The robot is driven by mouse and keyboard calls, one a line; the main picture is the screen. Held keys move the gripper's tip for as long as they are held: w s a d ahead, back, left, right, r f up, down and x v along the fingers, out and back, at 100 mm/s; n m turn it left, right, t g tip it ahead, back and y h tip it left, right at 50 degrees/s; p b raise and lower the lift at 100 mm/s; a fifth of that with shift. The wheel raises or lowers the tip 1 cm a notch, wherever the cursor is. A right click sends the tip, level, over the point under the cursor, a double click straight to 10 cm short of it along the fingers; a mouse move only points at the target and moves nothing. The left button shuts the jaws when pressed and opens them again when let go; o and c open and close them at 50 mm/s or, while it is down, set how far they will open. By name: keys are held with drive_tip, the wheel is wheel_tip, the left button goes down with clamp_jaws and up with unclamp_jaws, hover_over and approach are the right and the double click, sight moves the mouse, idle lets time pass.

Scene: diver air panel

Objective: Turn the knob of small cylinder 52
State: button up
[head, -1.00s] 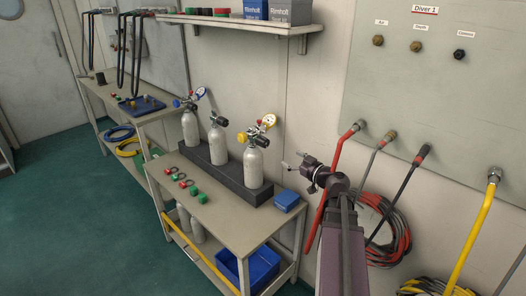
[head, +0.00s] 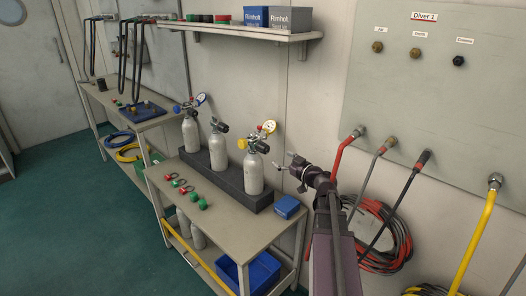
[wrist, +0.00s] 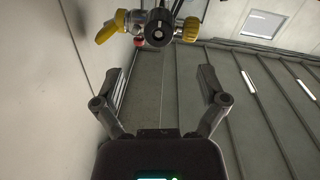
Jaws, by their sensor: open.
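Three small grey cylinders, at left (head: 190,133), middle (head: 218,150) and right (head: 253,175), stand upright in a dark rack on a trolley. No number on them is readable, so I cannot tell which is 52. The right one carries a valve with a black knob (head: 260,147), a yellow gauge and a yellow cap. In the wrist view a valve with a black round knob (wrist: 158,36) and yellow parts shows at top centre, beyond my fingers. My gripper (head: 288,171) is open and empty, just right of the right cylinder's valve, apparently apart from it.
The trolley top (head: 225,222) holds the rack (head: 232,181), a blue box (head: 286,207) and several red and green fittings. A shelf (head: 250,38) hangs above. Hoses (head: 387,235) hang from the wall panel (head: 440,110) on the right.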

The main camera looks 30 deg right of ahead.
sight(267, 150)
drive_tip(key=x, duration=0.9)
drive_tip(key=shift+c, duration=0.2)
drive_tip(key=c, duration=1.1)
drive_tip(key=shift+a, duration=0.3)
drive_tip(key=shift+d, duration=0.3)
drive_tip(key=shift+m, duration=0.4)
